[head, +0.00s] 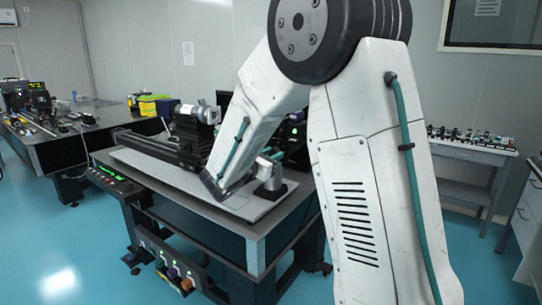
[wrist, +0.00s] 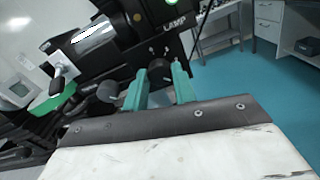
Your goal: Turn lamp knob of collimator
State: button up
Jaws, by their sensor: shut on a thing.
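The collimator's black housing (wrist: 150,50) fills the top middle of the wrist view and bears the white word LAMP. A dark round knob (wrist: 159,73) sits below that word. My gripper (wrist: 160,76) has its two green fingers on either side of this lamp knob and is shut on it. The fingers partly cover the knob, so its turn angle cannot be read. A second dark knob (wrist: 108,91) is just left of the fingers. In the head view my arm hides the knob, and I cannot make out my gripper there.
The optical table (head: 262,238) stands under my arm, with a black rail (head: 160,146) on it. A small mount on a post (head: 270,178) stands near the table's right edge. Another table (head: 50,150) is at the left. Blue floor is clear in front.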

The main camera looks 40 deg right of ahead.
dwell(0.3)
jog(key=o, duration=1)
jog(key=v, duration=0.8)
